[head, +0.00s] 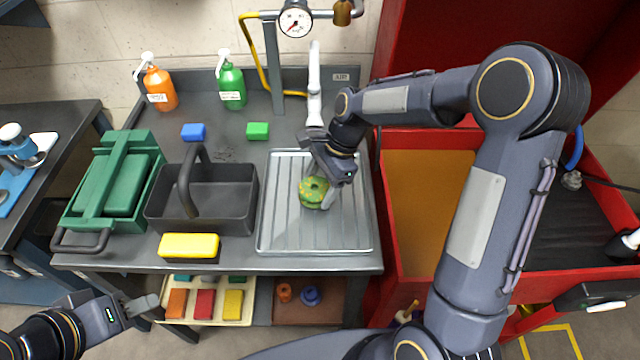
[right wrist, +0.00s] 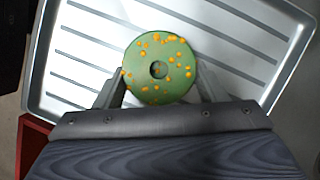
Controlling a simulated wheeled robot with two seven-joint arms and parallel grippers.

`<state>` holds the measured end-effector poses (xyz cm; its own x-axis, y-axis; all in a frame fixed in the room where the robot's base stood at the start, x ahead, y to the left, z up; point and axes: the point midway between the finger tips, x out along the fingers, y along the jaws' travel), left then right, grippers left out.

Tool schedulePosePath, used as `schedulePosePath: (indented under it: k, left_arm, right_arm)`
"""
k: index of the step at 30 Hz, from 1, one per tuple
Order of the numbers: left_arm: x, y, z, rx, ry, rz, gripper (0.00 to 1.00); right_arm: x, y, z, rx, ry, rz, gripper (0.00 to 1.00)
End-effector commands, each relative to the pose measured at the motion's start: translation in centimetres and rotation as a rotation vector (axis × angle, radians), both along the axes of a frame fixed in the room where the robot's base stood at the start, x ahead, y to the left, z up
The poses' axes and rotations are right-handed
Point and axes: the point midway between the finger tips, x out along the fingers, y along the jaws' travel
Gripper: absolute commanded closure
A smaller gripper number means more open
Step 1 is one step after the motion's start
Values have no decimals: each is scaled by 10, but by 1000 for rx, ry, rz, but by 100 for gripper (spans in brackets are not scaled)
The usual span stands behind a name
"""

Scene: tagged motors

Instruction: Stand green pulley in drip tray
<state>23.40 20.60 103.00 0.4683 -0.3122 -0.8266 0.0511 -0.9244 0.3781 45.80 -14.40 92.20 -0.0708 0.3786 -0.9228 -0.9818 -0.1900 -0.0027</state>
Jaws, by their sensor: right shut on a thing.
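The green pulley (head: 314,191) is a round disc with yellow spots and a centre hole. It is over the middle of the drip tray (head: 275,237), a ribbed silver tray on the workbench. In the right wrist view the pulley (right wrist: 158,68) sits between the two fingers of my right gripper (right wrist: 160,88), with the tray (right wrist: 92,50) behind it. My right gripper (head: 326,187) is shut on the pulley. I cannot tell whether the pulley touches the tray floor. My left gripper (head: 141,306) is empty, low in front of the bench at the left; its jaw opening is unclear.
A black tote (head: 240,212) with a handle stands left of the tray, beside a green toolbox (head: 72,216). A yellow block (head: 189,245) lies at the front edge. A red cart (head: 400,275) stands right.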

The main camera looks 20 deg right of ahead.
Motion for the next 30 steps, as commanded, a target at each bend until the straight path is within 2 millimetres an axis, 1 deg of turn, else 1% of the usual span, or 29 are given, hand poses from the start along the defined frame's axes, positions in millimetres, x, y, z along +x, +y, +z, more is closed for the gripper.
schedulePosePath:
  k: [2,3,7,8,16,20,23,30]
  left_arm:
    - [0,0,-2,0,0,0,64]
    - [0,0,-1,0,0,0,64]
    - [0,0,-1,0,0,0,64]
    - [0,0,-1,0,0,0,64]
    - [0,0,0,0,0,0,64]
    - [0,0,0,0,0,0,64]
    - [0,0,0,0,0,0,64]
    - [0,0,1,0,0,0,64]
  right_arm:
    - [0,0,-2,1,-1,1,58]
    - [0,0,-3,0,0,0,33]
    - [0,0,-3,0,0,0,16]
    - [0,0,-3,0,0,0,14]
    - [0,0,-1,0,0,0,14]
    - [1,-3,8,0,-3,-2,14]
    - [3,-9,24,0,-6,-2,14]
    - [7,-29,72,0,-5,-3,14]
